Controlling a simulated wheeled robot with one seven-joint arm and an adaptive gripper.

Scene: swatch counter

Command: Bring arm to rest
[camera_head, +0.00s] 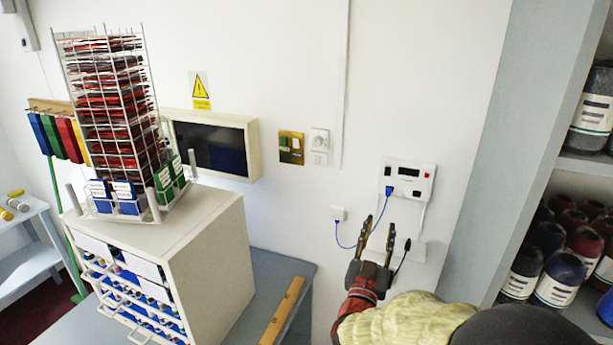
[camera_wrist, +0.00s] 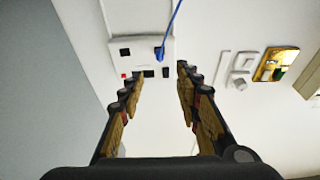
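My gripper (camera_head: 378,243) is open and empty in front of the white wall, just below a white wall panel (camera_head: 408,179). In the wrist view its two fingers (camera_wrist: 160,92) stand apart with nothing between them but wall. The panel also shows in the wrist view (camera_wrist: 138,58), beyond the fingertips. My arm reaches up from the bottom right, partly under a yellowish cover.
A grey shelf (camera_head: 510,130) with dark bottles (camera_head: 553,280) stands close at the right. At the left, a white drawer cabinet (camera_head: 215,255) bears a wire rack of swatches (camera_head: 115,110). A wooden ruler (camera_head: 283,310) lies on the grey counter (camera_head: 262,268).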

